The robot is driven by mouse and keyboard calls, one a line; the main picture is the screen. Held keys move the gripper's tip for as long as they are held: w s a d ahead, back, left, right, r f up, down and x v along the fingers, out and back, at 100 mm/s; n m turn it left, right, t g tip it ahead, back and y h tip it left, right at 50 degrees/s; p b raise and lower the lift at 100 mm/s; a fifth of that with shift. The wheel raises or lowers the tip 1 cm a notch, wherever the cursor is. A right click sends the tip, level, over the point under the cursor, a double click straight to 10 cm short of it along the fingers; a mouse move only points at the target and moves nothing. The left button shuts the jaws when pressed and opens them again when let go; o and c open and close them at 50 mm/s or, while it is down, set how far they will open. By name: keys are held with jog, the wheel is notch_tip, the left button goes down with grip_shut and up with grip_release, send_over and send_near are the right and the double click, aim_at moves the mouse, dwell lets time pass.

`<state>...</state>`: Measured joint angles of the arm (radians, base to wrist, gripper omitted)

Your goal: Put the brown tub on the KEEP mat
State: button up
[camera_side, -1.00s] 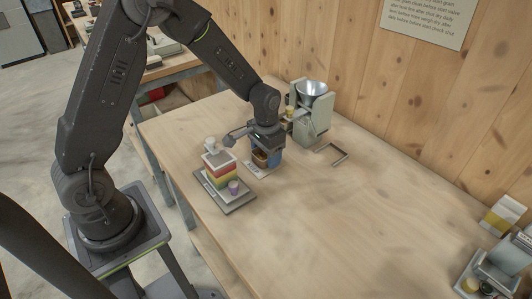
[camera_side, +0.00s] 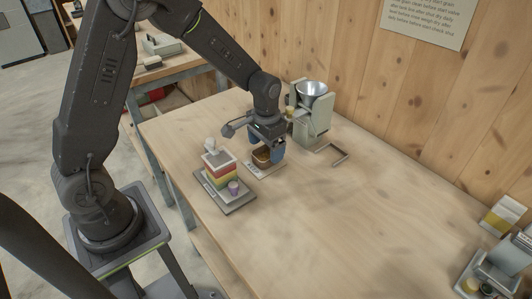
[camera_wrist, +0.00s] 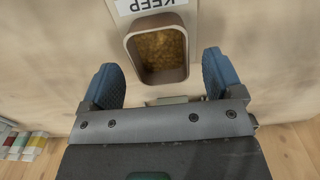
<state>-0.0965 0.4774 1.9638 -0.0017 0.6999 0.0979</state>
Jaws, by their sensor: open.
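The brown tub (camera_side: 261,156) stands upright on the KEEP mat (camera_side: 265,171) in the side view. In the wrist view the tub (camera_wrist: 158,50) is a rounded rectangular container with a tan rim and golden-brown grainy contents. The KEEP label shows upside down on the mat (camera_wrist: 193,28) beyond it. My gripper (camera_side: 268,146) is open just above and behind the tub. In the wrist view its two blue fingers (camera_wrist: 160,70) are spread wide, with a gap between each finger and the tub. The tub's lower part is partly hidden.
A mill with a metal bowl (camera_side: 312,92) stands behind right, near an angled dark frame (camera_side: 340,153). The table's right middle is clear.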

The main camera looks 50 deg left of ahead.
jog(key=s+d+r+t, duration=0.1)
jog(key=s+r, duration=0.3)
jog(key=r, duration=0.5)
jog(key=s+d+r+t, duration=0.1)
jog(key=s+r, duration=0.3)
jog(key=r, duration=0.4)
jog(key=s+d+r+t, duration=0.2)
jog(key=s+r+t, duration=0.1)
jog(key=s, duration=0.9)
jog(key=shift+t, duration=0.3)
